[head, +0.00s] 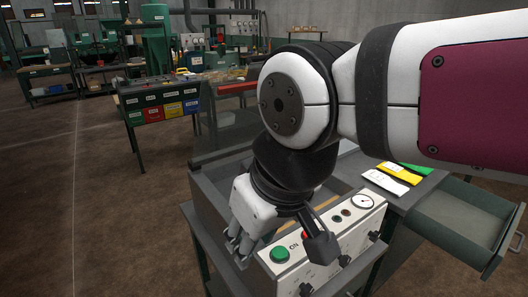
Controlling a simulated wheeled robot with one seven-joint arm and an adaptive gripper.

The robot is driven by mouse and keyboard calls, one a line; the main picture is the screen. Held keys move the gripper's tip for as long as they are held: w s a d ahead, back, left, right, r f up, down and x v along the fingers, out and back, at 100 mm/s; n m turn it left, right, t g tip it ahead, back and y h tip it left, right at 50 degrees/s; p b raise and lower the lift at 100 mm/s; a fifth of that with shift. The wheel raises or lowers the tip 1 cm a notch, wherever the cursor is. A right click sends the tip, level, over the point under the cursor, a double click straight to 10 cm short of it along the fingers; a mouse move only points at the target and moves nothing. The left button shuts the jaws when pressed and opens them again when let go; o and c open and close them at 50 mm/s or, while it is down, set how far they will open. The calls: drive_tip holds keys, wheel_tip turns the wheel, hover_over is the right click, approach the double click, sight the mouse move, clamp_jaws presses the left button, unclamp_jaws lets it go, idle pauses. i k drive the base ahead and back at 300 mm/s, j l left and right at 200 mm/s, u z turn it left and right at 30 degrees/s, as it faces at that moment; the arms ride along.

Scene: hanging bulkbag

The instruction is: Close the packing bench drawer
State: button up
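The packing bench (407,200) stands at the lower right, with a grey top. A grey-green drawer (493,256) sticks out of its right side, pulled well open. The drawer's inside looks empty, and its right end runs close to the picture edge. My gripper (238,250) points down at the left of the bench, beside a white control panel (325,240). It is well to the left of the drawer and apart from it. My arm hides part of the bench top.
The panel carries a green ON button (280,254), a gauge and dark knobs, close to my gripper. White, yellow and green pads (398,179) lie on the bench top. A rack of coloured bins (162,107) stands behind. The brown floor at left is clear.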

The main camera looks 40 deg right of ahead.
sight(476, 226)
drive_tip(key=k+z, duration=0.2)
drive_tip(key=k, duration=0.3)
drive_tip(key=k+l+z, duration=0.25)
drive_tip(key=k, duration=0.25)
drive_tip(key=z, duration=1.65)
